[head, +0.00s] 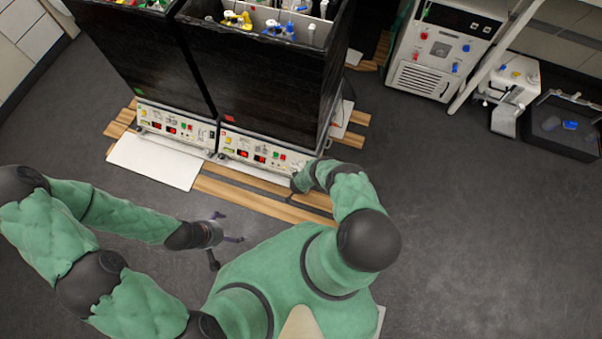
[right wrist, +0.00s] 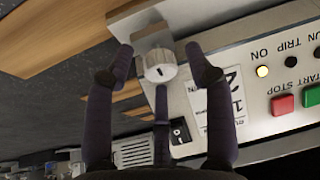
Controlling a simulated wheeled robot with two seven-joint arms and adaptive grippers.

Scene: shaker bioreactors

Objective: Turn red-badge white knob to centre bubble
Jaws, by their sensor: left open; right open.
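The red badge (head: 229,118) is on the right-hand of two black shaker units, above its control panel (head: 255,151). In the right wrist view, a white knob (right wrist: 160,67) sits on a metal bracket (right wrist: 155,32) at the panel's end. My right gripper (right wrist: 159,56) is open, with its fingers spread around the knob; I cannot tell whether they touch it. In the head view my right arm mostly hides that gripper and the knob. My left gripper (head: 228,253) is open and empty above the floor. I cannot make out the bubble.
The green-badge unit (head: 138,91) stands directly left, with a white plate (head: 155,162) before it. Wooden slats (head: 250,200) lie under the units. A black rocker switch (right wrist: 180,131) and red button (right wrist: 283,104) are near my right fingers.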

